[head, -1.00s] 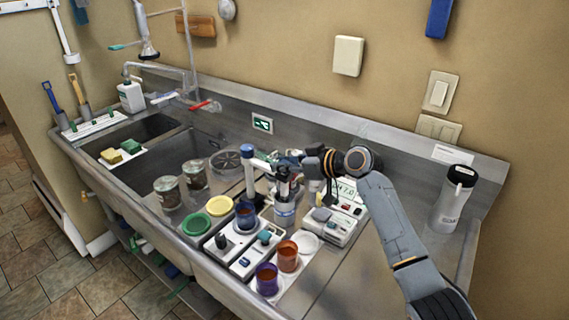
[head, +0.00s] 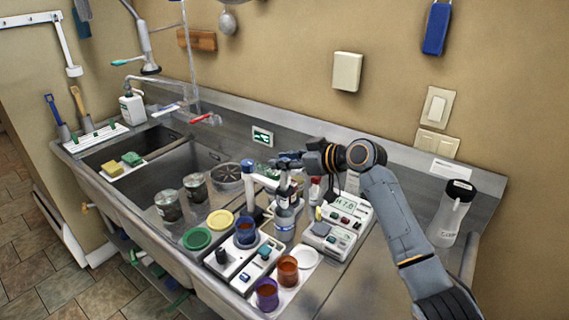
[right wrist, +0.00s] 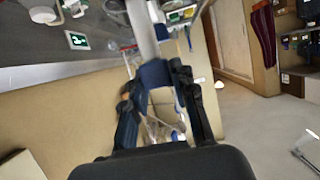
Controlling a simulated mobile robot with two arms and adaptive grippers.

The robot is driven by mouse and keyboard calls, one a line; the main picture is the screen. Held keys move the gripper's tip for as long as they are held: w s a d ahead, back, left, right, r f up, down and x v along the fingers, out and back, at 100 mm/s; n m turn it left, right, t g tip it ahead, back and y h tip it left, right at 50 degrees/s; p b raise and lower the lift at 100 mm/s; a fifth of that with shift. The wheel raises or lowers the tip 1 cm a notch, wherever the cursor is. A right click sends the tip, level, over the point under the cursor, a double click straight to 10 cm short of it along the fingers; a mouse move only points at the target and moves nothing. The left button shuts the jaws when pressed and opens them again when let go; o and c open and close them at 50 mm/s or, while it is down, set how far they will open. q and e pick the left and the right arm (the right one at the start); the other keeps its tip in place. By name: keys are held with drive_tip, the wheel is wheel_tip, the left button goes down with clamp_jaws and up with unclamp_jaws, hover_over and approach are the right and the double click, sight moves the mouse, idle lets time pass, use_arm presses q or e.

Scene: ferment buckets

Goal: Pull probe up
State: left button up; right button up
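In the head view the grey probe (head: 284,188) stands in a clear cup (head: 285,222), beside a white stand post (head: 249,196) with a blue cap (head: 248,166). My right gripper (head: 280,163) reaches in from the right at the height of the probe's top, just above the cup. In the right wrist view my gripper fingers (right wrist: 160,85) stand apart, with a blue cap (right wrist: 155,73) and pale post (right wrist: 140,30) seen between or beyond them. I cannot tell whether the fingers touch the probe. My left gripper is out of view.
A meter (head: 338,228) reading 7.0 stands right of the cup. Purple (head: 267,294) and orange (head: 287,271) cups stand in front; jars (head: 195,188) and a double sink lie left.

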drive_tip(key=o, duration=0.3)
drive_tip(key=shift+r, duration=0.35)
drive_tip(key=shift+o, duration=0.4)
drive_tip(key=shift+f, duration=0.1)
drive_tip(key=v, duration=1.2)
drive_tip(key=shift+s+f, duration=0.1)
drive_tip(key=shift+f, duration=0.05)
